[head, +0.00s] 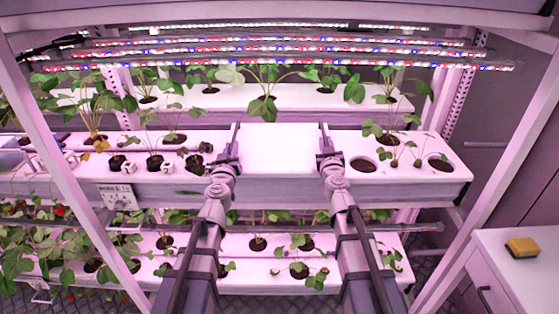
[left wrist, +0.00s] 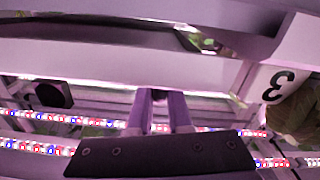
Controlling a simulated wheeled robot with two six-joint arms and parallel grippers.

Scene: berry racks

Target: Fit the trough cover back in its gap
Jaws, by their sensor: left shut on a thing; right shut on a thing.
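The trough cover (head: 280,150) is a plain white panel in the middle of the middle trough (head: 400,184), between the plant sections. It looks about level with the trough top; I cannot tell whether it is fully seated. My left gripper (head: 235,142) is shut on the cover's left edge and my right gripper (head: 324,142) is shut on its right edge. In the left wrist view my left gripper's fingers (left wrist: 161,108) reach a pale panel band (left wrist: 110,62); their tips and the contact are hidden.
Potted seedlings (head: 155,162) and small white numbered cubes (head: 166,168) stand left of the cover. Empty dark holes (head: 362,165) and seedlings lie to its right. LED bars (head: 290,52) hang above. A yellow sponge (head: 522,247) lies on the side cabinet (head: 500,270).

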